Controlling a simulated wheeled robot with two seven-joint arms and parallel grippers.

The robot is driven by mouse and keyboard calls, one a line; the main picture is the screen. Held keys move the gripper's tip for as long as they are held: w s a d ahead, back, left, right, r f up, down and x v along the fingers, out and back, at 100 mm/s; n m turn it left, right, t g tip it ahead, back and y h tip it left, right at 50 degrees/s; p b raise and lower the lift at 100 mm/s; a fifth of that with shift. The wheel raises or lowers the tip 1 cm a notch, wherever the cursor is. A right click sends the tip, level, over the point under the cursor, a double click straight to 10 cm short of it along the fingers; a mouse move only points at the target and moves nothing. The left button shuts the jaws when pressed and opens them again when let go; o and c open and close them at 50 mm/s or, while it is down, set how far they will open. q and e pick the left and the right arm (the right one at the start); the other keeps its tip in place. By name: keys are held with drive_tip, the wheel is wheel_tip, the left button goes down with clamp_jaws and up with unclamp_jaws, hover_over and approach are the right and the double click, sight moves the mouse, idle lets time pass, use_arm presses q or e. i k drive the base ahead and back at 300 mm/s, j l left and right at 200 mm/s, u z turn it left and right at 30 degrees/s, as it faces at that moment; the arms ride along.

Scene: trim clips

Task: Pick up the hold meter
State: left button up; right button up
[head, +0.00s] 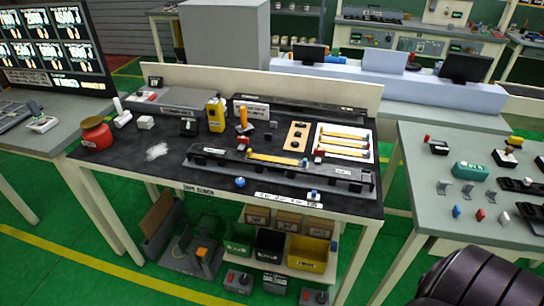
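A yellow box-shaped device (216,114) stands upright at the back left of the black-topped workbench (130,180). It looks like a hand-held meter, but its label is too small to read, so I cannot tell for sure that it is the hold meter. Neither of my grippers shows in the head view. A dark rounded part of my own body shows at the bottom right corner.
A long dark rail fixture (300,170) with a yellow strip crosses the bench. An orange-handled tool (243,117), a red round container (96,133) and a white board with yellow strips (344,141) lie around. A grey side table (420,200) stands at right.

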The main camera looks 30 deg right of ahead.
sight(216, 122)
drive_tip(key=i+j+z, duration=0.1)
drive_tip(key=j+z, duration=0.15)
drive_tip(key=z, duration=0.15)
drive_tip(key=j+z, duration=0.35)
drive_tip(key=i+j+z, duration=0.1)
drive_tip(key=z, duration=0.3)
drive_tip(key=j, duration=0.1)
